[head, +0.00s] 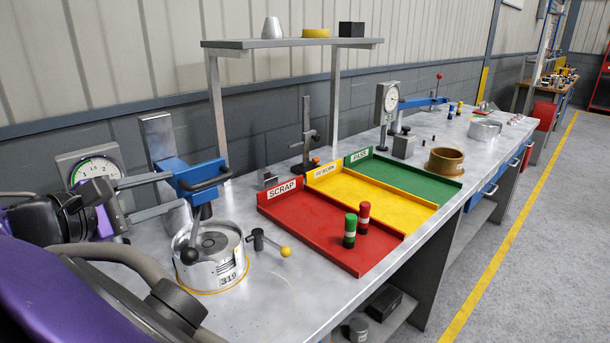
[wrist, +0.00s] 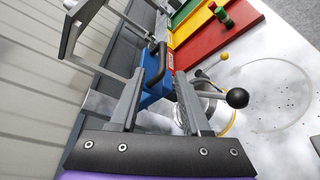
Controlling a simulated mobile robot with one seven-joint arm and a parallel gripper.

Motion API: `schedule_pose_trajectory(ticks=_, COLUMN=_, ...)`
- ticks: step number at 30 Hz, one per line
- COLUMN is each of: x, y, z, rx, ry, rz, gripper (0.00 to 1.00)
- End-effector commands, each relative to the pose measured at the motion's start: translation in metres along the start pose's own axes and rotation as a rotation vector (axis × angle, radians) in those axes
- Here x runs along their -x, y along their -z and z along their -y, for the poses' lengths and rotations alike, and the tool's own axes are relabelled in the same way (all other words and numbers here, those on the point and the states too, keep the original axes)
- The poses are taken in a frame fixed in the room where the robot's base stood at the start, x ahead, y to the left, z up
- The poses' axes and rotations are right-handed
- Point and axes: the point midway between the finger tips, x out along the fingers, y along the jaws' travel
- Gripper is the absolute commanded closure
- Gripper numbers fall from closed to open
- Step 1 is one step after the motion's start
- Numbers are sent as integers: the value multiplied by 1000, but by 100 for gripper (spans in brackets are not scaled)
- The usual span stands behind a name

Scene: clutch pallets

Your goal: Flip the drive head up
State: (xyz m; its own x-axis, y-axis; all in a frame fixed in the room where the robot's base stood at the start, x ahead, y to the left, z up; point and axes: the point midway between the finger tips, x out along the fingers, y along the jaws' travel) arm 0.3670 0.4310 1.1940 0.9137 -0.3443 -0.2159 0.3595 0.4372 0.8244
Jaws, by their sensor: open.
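The drive head (head: 193,178) is a blue block with a dark bar handle (head: 212,181). It sits above a round metal fixture (head: 216,262) marked 319, in front of a grey upright. My gripper (head: 178,190) is open beside the drive head, its two grey fingers reaching to it from the left. In the wrist view, the blue drive head (wrist: 152,92) and its handle (wrist: 155,64) appear in the gap between the fingers (wrist: 160,75). I cannot tell whether the fingers touch it. A black ball knob (head: 189,255) hangs at the fixture's near side.
A dial gauge (head: 92,165) stands behind my wrist. A lever with a yellow ball (head: 285,252) is right of the fixture. Red scrap (head: 320,245), yellow and green trays lie further right, with two small cylinders in the red one. A shelf (head: 290,43) stands over the back.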

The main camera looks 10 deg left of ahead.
Motion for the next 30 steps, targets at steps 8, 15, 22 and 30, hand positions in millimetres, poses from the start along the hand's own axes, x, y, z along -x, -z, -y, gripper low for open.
schedule_pose_trajectory(ticks=8, x=52, y=0, z=-1, rx=0, ry=-2, rz=-2, gripper=53)
schedule_pose_trajectory(ticks=15, x=64, y=0, z=-1, rx=0, ry=-1, rz=1, gripper=53)
schedule_pose_trajectory(ticks=22, x=64, y=0, z=0, rx=0, ry=-1, rz=1, gripper=53)
schedule_pose_trajectory(ticks=30, x=-15, y=-33, z=-11, rx=-33, ry=97, rz=62, gripper=53)
